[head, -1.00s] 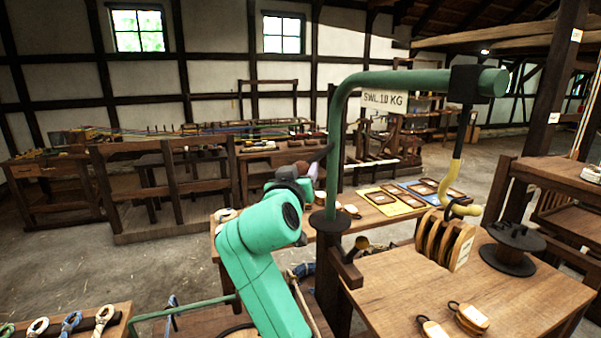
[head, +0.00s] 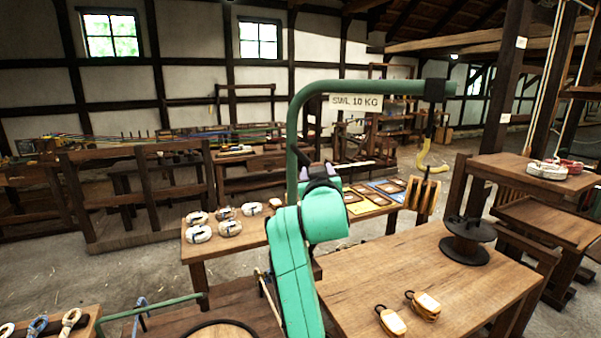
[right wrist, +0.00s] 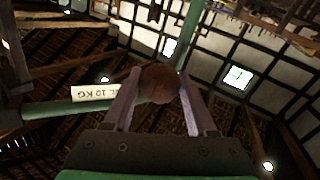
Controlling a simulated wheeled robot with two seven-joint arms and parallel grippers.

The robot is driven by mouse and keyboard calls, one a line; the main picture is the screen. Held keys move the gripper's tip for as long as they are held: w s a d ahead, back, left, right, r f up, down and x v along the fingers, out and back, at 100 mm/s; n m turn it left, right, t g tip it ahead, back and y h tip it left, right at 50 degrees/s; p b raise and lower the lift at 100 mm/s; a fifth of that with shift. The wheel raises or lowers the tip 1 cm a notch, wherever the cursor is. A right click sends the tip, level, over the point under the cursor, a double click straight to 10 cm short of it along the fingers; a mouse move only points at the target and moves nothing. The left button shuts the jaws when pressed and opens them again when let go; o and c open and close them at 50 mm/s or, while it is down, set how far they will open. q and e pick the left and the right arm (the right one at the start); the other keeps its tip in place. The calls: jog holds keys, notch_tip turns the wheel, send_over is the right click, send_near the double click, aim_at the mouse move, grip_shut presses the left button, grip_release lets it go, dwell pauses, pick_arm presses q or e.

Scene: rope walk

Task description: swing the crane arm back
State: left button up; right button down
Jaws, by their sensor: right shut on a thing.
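The green crane arm (head: 370,87) is a bent tube on an upright post, with a white "SWL 10 KG" sign (head: 356,102). Its horizontal part points right. A yellow hook (head: 431,163) hangs from its end, with a wooden pulley block (head: 424,199) directly below, apparently hanging from it. My right gripper (head: 310,172) is at the post, partly hidden behind my green arm. In the right wrist view, my right gripper (right wrist: 158,100) is shut on a round brown wooden knob (right wrist: 158,84). The sign also shows there (right wrist: 95,92). My left gripper is not in view.
A wooden bench (head: 440,275) at front right holds a dark spool (head: 467,242) and two small blocks (head: 408,312). A table behind my arm carries rope coils (head: 228,220) and coloured trays (head: 365,200). A shelf unit (head: 530,172) stands at right.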

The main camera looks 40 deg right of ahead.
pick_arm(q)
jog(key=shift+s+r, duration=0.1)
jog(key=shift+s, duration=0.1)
pick_arm(e)
jog(key=shift+s+d, duration=0.4)
jog(key=shift+d, duration=0.4)
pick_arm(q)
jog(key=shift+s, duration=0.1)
pick_arm(e)
jog(key=shift+c, duration=1.2)
grip_release()
jog(key=shift+s+a, duration=0.2)
jog(key=shift+a, duration=0.05)
pick_arm(q)
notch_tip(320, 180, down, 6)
jog(key=b, duration=0.6)
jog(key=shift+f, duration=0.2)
pick_arm(e)
jog(key=v, duration=1.4)
jog(key=shift+w, duration=0.1)
